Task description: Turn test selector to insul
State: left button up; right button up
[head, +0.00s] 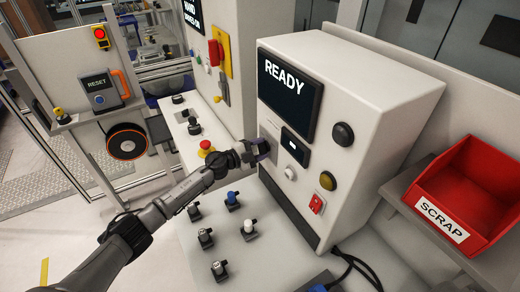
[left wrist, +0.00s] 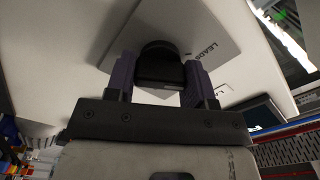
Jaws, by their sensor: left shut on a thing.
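My left gripper (head: 257,151) reaches the front of a white test cabinet (head: 372,90), at its left side below the screen. In the left wrist view, my left gripper (left wrist: 161,85) has its purple fingers on either side of a black knob (left wrist: 160,62), shut on it. The knob sits on a grey label plate (left wrist: 205,35) with the word LEADS readable; other lettering is cut off or hidden. In the head view the gripper covers the knob, and the plate (head: 271,136) shows beside it. I cannot read which position the knob points to. My right gripper is not in view.
The cabinet screen (head: 290,83) reads READY. Several small parts stand on the bench below. A red SCRAP bin (head: 468,190) is at the right.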

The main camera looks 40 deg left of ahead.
pick_arm(q)
jog(key=m+b, duration=0.1)
jog(key=m, duration=0.3)
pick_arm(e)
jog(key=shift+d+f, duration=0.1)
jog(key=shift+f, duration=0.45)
pick_arm(q)
jog(key=shift+m, duration=0.8)
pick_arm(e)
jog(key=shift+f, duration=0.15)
pick_arm(q)
jog(key=o, duration=0.9)
pick_arm(e)
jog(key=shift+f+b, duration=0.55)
jog(key=shift+b, duration=0.15)
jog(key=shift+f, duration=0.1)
pick_arm(q)
jog(key=v, duration=1.3)
jog(key=shift+s, duration=0.45)
